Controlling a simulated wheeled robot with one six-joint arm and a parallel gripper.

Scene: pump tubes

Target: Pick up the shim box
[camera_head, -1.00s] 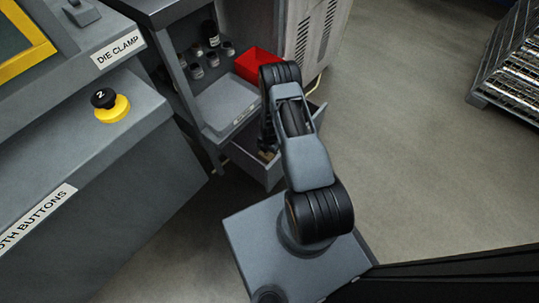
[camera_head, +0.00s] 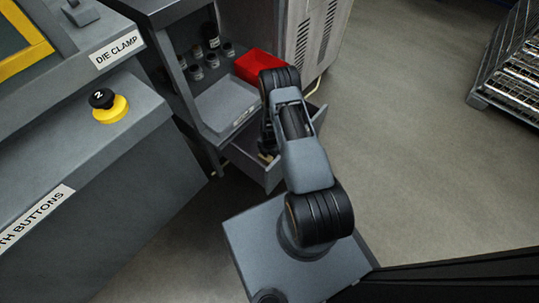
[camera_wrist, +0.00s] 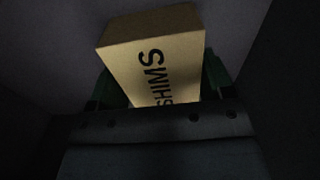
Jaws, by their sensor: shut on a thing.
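The shim box (camera_wrist: 152,60) is a tan cardboard box marked "SHIMS" in dark letters. It fills the middle of the wrist view. My gripper (camera_wrist: 158,92) is shut on it, with a dark green finger at each side of the box. The lower end of the box is hidden behind the gripper body. In the head view a small tan patch of the box (camera_head: 266,157) shows at the open drawer (camera_head: 256,169), beneath my arm. My arm hides most of the gripper there.
The drawer juts from a grey cabinet with a shelf (camera_head: 226,106), several dark jars and a red bin (camera_head: 262,66). A press console with a yellow-based button (camera_head: 111,109) stands at left. A metal rack (camera_head: 510,75) is at upper right. The floor at right is clear.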

